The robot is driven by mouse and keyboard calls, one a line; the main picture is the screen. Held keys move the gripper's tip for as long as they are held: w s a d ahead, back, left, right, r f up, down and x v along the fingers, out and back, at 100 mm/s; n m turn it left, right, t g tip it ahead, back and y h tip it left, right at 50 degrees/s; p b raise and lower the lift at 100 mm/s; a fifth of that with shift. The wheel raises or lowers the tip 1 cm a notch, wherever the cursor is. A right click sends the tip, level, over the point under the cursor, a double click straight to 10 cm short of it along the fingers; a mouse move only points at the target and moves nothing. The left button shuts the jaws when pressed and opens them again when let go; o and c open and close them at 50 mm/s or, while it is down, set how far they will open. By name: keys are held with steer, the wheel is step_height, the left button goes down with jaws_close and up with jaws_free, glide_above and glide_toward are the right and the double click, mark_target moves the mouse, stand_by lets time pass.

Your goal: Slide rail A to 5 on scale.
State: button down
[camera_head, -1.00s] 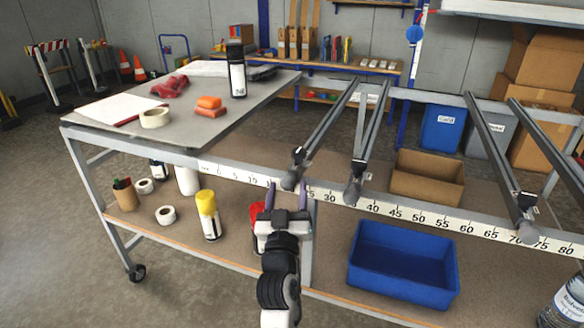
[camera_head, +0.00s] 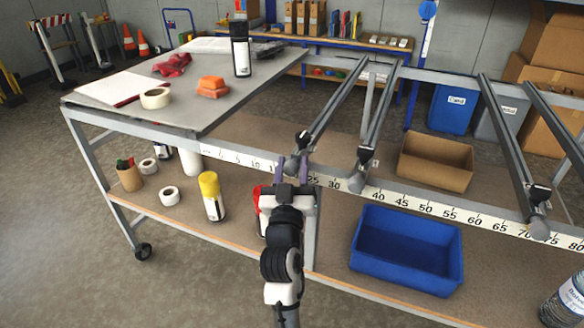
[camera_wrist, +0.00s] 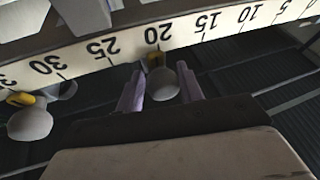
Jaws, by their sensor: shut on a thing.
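The leftmost dark rail (camera_head: 336,105), likely rail A though no letter is readable, runs back from the scale (camera_head: 400,203). Its front end sits near 20, between 15 and 25. In the wrist view its round grey knob (camera_wrist: 163,85) lies just below the 20 mark of the scale (camera_wrist: 135,42), with a yellow piece behind it. My gripper (camera_head: 293,160) is at this front end, its purple fingers one on each side of the knob. In the wrist view my gripper (camera_wrist: 161,88) is shut on the knob. The 5 mark (camera_head: 236,158) lies to the left.
A second rail (camera_head: 381,120) stands close on the right, its end near 35; its knob (camera_wrist: 30,124) shows in the wrist view. Two more rails stand far right. The scale left of my gripper is clear of rails. A blue bin (camera_head: 405,250) is on the lower shelf.

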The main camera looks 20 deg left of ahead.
steer(key=shift+a+f+b, duration=0.2)
steer(key=shift+a+b, duration=0.4)
steer(key=a+b, duration=0.4)
steer(key=a, duration=0.3)
steer(key=a+b, duration=0.5)
steer(key=a, duration=0.2)
steer(key=shift+w+a+r, duration=0.1)
steer(key=shift+w+a, duration=0.1)
steer(key=shift+a, duration=0.2)
steer(key=c, duration=1)
jaws_free()
steer(key=shift+c, duration=0.2)
steer(key=shift+d, duration=0.1)
